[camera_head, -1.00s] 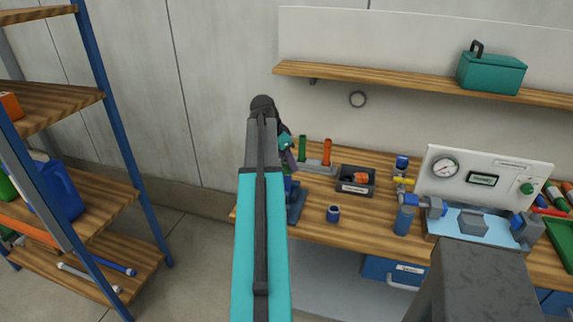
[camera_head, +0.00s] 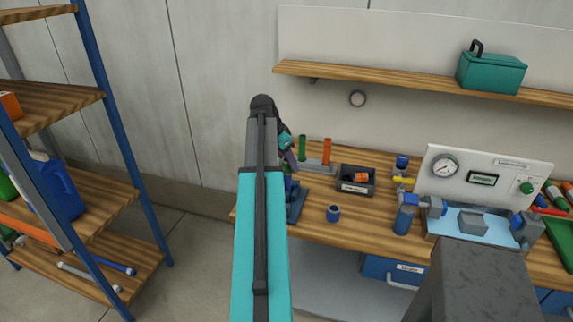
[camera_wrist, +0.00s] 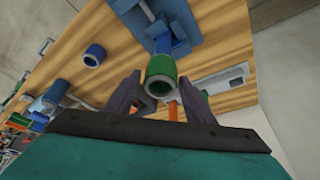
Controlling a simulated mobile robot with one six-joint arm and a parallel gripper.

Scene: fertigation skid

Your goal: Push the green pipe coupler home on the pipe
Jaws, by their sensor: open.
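The green pipe coupler (camera_wrist: 161,70) shows in the wrist view as a short green sleeve, its hollow grey end facing the camera. It sits in front of a blue clamp stand (camera_wrist: 172,38), also partly visible in the head view (camera_head: 297,203). My gripper (camera_wrist: 159,79) is open, one dark purple finger on each side of the coupler, with visible gaps. The pipe inside the coupler is hidden, so I cannot tell how far on it sits. In the head view my arm hides the coupler and most of the gripper.
A grey rack (camera_head: 316,168) holds an upright green tube (camera_head: 302,149) and an orange tube (camera_head: 327,151) close by. A dark bin (camera_head: 355,181), a blue ring (camera_head: 333,213) and a gauge panel (camera_head: 483,182) stand rightward on the bench. A shelf unit stands left.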

